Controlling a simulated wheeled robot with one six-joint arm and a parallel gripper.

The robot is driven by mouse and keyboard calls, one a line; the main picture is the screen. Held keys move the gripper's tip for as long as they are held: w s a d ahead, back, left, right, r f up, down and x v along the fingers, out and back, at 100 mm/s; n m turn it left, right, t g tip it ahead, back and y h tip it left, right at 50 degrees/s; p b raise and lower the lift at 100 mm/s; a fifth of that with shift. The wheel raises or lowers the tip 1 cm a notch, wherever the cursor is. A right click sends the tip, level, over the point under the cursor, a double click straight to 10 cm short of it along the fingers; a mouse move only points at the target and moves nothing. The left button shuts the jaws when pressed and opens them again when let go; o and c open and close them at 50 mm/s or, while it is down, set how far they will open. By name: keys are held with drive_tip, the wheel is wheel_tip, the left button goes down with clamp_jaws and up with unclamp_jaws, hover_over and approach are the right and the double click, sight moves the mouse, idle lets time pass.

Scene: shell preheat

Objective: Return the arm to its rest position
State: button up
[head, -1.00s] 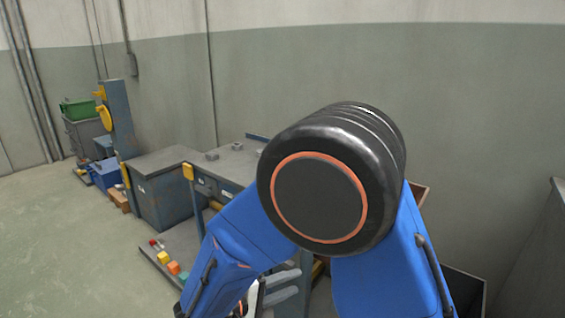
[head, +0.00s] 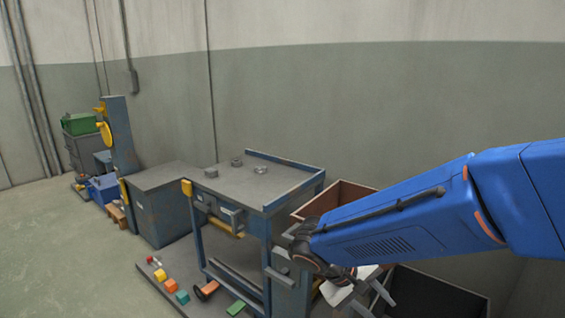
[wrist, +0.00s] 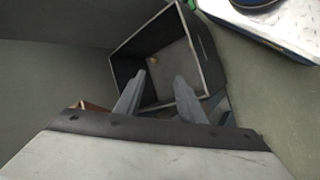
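My arm is blue with dark joints and reaches in from the right side of the head view. My gripper (head: 362,296) points down near the bottom of the head view, in front of a dark open bin. In the wrist view its two grey fingers (wrist: 160,88) stand apart with nothing between them, so it is open and empty. Beyond the fingertips the wrist view shows the dark bin (wrist: 128,68) with a small tan spot inside, too small to identify. In the head view the forearm hides part of the bins behind it.
A workbench (head: 232,183) with several small grey parts on top stands left of my arm. A brown box (head: 345,193) sits at its right, and the dark bin (head: 435,290) below it. A cabinet (head: 165,205) and coloured blocks (head: 171,286) are at left. Open floor (head: 60,240) lies far left.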

drive_tip(key=s+d+r+m+t+y, duration=0.1)
drive_tip(key=s+d+r+t+y, duration=0.1)
drive_tip(key=s+d+r+y, duration=0.1)
drive_tip(key=s+d+r+m+t+y, duration=0.2)
drive_tip(key=s+d+r+y, duration=0.1)
drive_tip(key=s, duration=0.5)
drive_tip(key=shift+d+r+y, duration=0.15)
drive_tip(key=shift+d+y, duration=0.2)
drive_tip(key=shift+y, duration=0.55)
